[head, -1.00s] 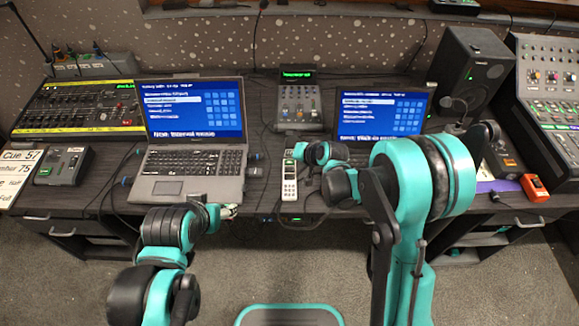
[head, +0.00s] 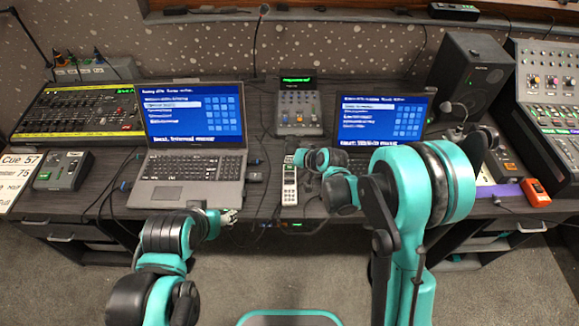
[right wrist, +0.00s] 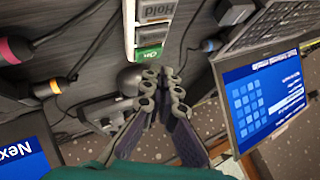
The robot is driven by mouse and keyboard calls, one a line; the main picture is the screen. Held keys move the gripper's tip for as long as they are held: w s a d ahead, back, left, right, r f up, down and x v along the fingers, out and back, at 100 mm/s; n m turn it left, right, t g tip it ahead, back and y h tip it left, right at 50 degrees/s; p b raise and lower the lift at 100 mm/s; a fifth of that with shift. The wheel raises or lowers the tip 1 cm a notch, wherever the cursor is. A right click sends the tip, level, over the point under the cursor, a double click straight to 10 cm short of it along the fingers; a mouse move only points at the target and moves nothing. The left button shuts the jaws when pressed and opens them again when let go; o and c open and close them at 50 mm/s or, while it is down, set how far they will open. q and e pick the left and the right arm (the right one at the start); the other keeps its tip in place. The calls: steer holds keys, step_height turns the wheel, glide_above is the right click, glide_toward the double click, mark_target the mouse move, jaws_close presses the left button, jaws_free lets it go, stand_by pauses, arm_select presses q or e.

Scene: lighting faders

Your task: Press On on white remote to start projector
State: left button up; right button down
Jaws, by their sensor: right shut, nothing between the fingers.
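The white remote (head: 289,190) lies on the dark desk between the two laptops. In the right wrist view the remote (right wrist: 130,32) shows a green On button (right wrist: 149,52) at its near end and a grey Hold button (right wrist: 155,10) beyond it. My right gripper (head: 297,158) is at the remote's far end, its fingers shut with nothing between them. In the right wrist view its fingertips (right wrist: 163,82) are just below the green button; I cannot tell whether they touch it. My left gripper (head: 231,215) hangs in front of the left laptop, away from the remote; its fingers are too small to read.
The left laptop (head: 190,180) and right laptop (head: 385,120) show blue screens. A small mixer (head: 298,108) stands behind the remote. A black speaker (head: 470,75) and an orange device (head: 536,192) are on the right. Cables run across the desk around the remote.

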mark_target(291, 168)
stand_by(0.5)
steer(key=shift+f+b, duration=0.45)
steer(key=shift+b, duration=0.05)
steer(key=shift+f+b, duration=0.3)
stand_by(0.4)
steer(key=shift+r+p, duration=0.5)
steer(key=shift+r, duration=0.25)
step_height(291, 168, up, 5)
steer(key=p, duration=0.3)
steer(key=shift+p, duration=0.3)
stand_by(1.0)
